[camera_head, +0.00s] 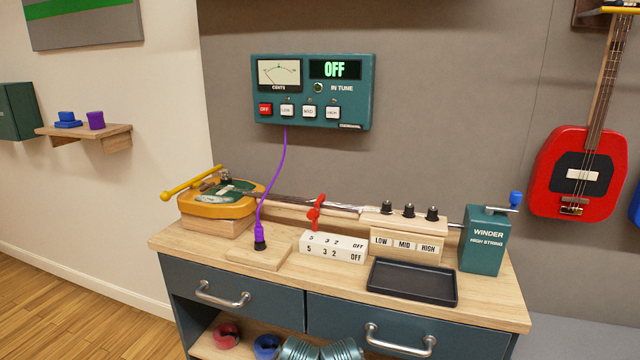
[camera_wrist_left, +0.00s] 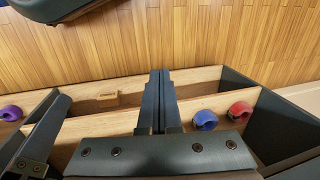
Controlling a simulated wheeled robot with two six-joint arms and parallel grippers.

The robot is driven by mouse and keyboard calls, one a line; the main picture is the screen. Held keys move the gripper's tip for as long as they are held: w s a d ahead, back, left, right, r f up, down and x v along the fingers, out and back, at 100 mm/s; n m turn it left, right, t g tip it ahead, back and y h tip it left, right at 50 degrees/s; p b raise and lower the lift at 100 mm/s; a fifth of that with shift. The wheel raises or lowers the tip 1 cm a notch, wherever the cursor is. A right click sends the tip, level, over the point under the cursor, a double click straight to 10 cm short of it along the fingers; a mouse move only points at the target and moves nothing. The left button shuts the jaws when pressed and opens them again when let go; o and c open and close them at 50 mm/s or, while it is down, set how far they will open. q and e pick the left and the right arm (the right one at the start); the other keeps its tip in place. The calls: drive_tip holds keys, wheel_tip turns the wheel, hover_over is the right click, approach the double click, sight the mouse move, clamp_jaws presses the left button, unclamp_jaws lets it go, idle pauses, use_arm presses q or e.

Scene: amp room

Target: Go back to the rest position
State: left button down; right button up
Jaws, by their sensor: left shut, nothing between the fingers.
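My left gripper (camera_wrist_left: 160,75) shows in the left wrist view with its two dark fingers together and nothing between them. It points toward the cabinet's open lower shelf and the wooden floor; any gap to them is hard to judge. Neither gripper can be made out in the head view.
The workbench (camera_head: 190,243) carries a yellow-bodied instrument (camera_head: 210,207), a black tray (camera_head: 411,282) and a teal winder (camera_head: 484,240). A tuner (camera_head: 350,93) reading OFF hangs above. Red (camera_wrist_left: 240,111) and blue (camera_wrist_left: 205,120) rolls sit on the lower shelf. A red guitar (camera_head: 548,190) hangs at right.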

use_arm(q)
wheel_tip(320, 180, up, 30)
drive_tip(key=s+d+h+p, duration=0.1)
drive_tip(key=d+p, duration=0.1)
drive_tip(key=p, duration=2.8)
drive_tip(key=shift+s+r+g, duration=0.15)
drive_tip(key=shift+s+g, duration=0.05)
drive_tip(key=shift+g, duration=0.1)
drive_tip(key=shift+d, duration=0.1)
